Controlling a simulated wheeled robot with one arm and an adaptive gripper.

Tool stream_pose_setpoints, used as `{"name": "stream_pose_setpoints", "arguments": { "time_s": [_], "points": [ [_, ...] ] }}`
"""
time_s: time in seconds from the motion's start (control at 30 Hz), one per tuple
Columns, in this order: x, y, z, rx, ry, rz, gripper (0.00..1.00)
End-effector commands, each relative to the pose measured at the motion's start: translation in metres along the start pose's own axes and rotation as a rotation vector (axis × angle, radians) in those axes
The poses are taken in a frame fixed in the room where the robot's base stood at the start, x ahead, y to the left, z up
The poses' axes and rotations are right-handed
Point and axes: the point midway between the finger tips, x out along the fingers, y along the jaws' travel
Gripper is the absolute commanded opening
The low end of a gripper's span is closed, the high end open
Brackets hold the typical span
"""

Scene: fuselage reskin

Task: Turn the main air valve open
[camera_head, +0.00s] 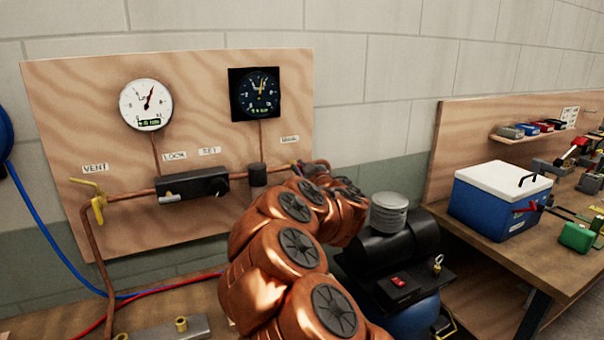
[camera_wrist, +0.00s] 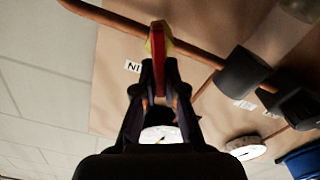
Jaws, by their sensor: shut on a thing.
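The main air valve shows in the wrist view as a red handle (camera_wrist: 158,52) with a yellow part at its far end, against the copper pipe (camera_wrist: 110,18). My gripper (camera_wrist: 160,78) has its two dark fingers closed on the sides of the red handle. In the head view my copper-coloured arm reaches to the right end of the pipe (camera_head: 130,194) and hides most of the valve and my fingertips. How far the valve is turned cannot be told.
The wooden panel (camera_head: 200,90) holds a white gauge (camera_head: 146,105), a black gauge (camera_head: 255,94), a black regulator block (camera_head: 193,185) and a yellow-handled vent valve (camera_head: 98,205). A compressor (camera_head: 400,235) stands close right of my arm. A blue cooler (camera_head: 493,212) sits on the right bench.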

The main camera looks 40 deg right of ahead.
Motion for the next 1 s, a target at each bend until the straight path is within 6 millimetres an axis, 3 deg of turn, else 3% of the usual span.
{"name": "stream_pose_setpoints", "arguments": {
  "time_s": [1.0],
  "points": [
    [0.000,-0.017,0.012,-0.932,-0.002,0.000,0.00]
  ]
}}
